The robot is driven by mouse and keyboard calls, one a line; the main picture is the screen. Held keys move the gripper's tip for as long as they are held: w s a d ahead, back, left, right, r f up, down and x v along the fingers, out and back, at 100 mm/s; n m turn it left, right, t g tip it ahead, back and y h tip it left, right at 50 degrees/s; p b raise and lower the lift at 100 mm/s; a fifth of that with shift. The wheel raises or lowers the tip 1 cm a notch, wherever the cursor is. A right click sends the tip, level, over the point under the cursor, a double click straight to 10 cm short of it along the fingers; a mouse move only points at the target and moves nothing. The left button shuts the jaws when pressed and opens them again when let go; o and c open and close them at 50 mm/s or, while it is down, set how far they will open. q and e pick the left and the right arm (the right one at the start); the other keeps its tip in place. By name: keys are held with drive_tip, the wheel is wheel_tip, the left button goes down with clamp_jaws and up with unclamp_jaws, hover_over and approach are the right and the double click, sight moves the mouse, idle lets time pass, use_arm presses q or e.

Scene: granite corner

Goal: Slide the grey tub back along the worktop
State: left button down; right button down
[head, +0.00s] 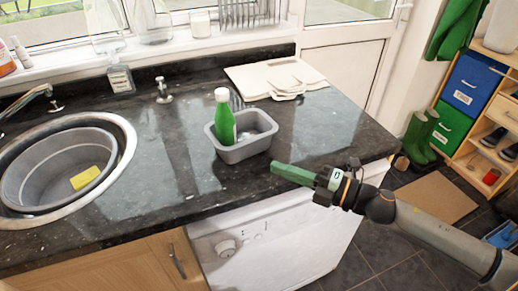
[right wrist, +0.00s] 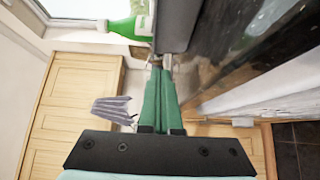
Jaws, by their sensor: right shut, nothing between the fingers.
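The grey tub (head: 243,153) stands upright on the dark worktop (head: 165,190), near its front edge. A green bottle (head: 224,120) with a white cap stands inside the tub, towards its left end. My right gripper (head: 274,167) has its green fingers closed together and empty, just in front of the tub's near right corner. In the right wrist view the fingertips (right wrist: 158,66) lie close to the dark tub wall (right wrist: 176,25); I cannot tell whether they touch. The bottle also shows there (right wrist: 135,27). My left gripper is not in view.
A round sink (head: 125,150) holding a grey basin and yellow sponge is at left. Bare worktop lies left and right of the tub.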

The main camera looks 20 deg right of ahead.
sight(244, 146)
drive_tip(key=p+x, duration=0.1)
drive_tip(key=x, duration=0.3)
drive_tip(key=shift+w+a+r, duration=0.15)
drive_tip(key=shift+w, duration=0.05)
drive_tip(key=w, duration=0.3)
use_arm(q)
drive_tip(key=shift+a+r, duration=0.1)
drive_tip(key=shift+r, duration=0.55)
use_arm(e)
drive_tip(key=shift+w, duration=0.6)
